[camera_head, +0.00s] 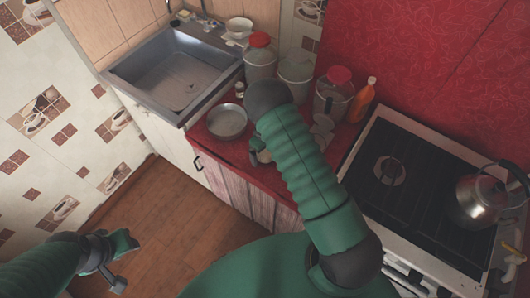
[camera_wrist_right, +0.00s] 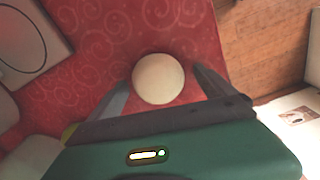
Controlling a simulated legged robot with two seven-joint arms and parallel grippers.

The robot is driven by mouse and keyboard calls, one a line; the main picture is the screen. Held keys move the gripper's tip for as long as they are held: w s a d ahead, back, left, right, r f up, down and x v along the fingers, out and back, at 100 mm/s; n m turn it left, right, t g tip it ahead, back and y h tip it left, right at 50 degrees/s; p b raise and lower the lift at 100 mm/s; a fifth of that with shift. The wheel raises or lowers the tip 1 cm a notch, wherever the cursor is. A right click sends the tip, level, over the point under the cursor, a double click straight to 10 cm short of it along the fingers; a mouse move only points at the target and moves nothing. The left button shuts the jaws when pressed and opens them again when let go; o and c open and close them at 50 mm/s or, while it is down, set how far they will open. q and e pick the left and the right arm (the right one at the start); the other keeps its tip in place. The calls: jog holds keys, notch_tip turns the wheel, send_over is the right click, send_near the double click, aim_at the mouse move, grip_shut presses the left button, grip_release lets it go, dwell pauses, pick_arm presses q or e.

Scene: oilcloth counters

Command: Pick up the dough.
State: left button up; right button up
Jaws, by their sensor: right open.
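The dough is a pale, round ball (camera_wrist_right: 158,79) on the red patterned counter, seen in the right wrist view. My right gripper (camera_wrist_right: 160,86) is open, with one finger on each side of the dough and a gap visible near each finger. In the head view only a small pale part of the dough (camera_head: 264,156) shows beside my right gripper (camera_head: 257,150); my right arm hides the rest. My left gripper (camera_head: 117,262) hangs over the wooden floor at the lower left, away from the counter; its jaw opening is unclear.
A metal bowl (camera_head: 227,121) stands left of my right arm. Lidded jars (camera_head: 260,58) and an orange bottle (camera_head: 361,100) line the back. A sink (camera_head: 180,78) is at left; a stove (camera_head: 420,190) with a kettle (camera_head: 478,198) is at right.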

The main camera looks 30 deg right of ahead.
jog(key=shift+d+f, duration=0.1)
jog(key=shift+d, duration=0.1)
jog(key=c, duration=1.6)
jog(key=shift+a, duration=0.1)
